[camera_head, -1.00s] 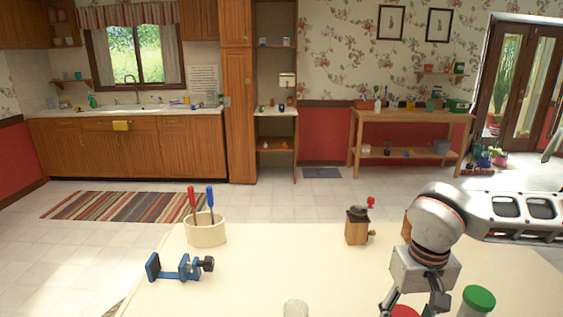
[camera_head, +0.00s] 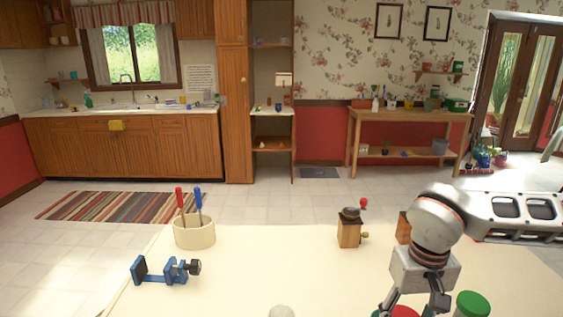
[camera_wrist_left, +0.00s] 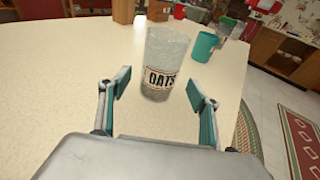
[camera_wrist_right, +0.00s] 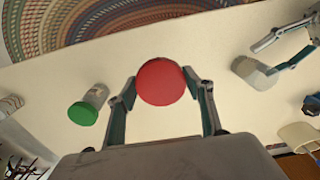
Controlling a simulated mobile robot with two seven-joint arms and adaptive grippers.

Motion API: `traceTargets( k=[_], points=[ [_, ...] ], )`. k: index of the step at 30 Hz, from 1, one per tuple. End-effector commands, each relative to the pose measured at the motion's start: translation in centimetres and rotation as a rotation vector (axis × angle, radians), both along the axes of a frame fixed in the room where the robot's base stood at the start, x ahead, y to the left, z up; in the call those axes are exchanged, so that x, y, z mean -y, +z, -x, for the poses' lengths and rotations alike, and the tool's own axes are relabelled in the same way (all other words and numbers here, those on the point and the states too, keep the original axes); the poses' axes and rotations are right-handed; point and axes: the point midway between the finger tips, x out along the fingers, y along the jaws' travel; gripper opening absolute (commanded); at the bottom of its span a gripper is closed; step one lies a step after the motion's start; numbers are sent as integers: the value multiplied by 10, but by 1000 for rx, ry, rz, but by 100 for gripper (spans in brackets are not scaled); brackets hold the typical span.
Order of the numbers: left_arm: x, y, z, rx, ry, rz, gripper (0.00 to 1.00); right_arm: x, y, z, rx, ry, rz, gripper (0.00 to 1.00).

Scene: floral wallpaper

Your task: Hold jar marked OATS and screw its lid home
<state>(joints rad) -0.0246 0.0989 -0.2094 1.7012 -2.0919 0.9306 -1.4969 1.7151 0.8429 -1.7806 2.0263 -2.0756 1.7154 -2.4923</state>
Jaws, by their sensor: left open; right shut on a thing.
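The glass jar marked OATS (camera_wrist_left: 163,65) stands upright and lidless on the cream table in the left wrist view. Its top shows at the bottom edge of the head view (camera_head: 281,312). My left gripper (camera_wrist_left: 158,88) is open, its fingers on either side of the jar's near side with visible gaps. My right gripper (camera_wrist_right: 160,84) is shut on a round red lid (camera_wrist_right: 160,82); the lid also shows at the bottom of the head view (camera_head: 405,311). What lies under the lid is hidden. In the right wrist view, the glass jar (camera_wrist_right: 255,73) stands beside my left gripper (camera_wrist_right: 290,52).
A green-lidded jar (camera_head: 472,304) stands right of my right gripper. A wooden grinder (camera_head: 349,230), a cream pot with screwdrivers (camera_head: 194,233) and a blue clamp (camera_head: 166,270) stand farther back. A teal cup (camera_wrist_left: 205,46) is beyond the jar. The middle of the table is clear.

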Motion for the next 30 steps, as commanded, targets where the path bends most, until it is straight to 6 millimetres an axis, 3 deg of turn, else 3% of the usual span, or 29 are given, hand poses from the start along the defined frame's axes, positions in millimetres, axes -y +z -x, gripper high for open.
traceTargets(
  k=[12,25,28,30],
  points=[
    [36,-9,-25,1,0,-1,62,0,-12,0,-4,0,0,40],
    [41,-10,-28,1,0,-1,62,0,-12,0,-4,0,0,40],
    [41,-10,-28,1,0,-1,37,0,-12,0,-4,0,0,40],
    [41,-10,-28,1,0,-1,32,0,-12,0,-4,0,0,40]
  ],
)
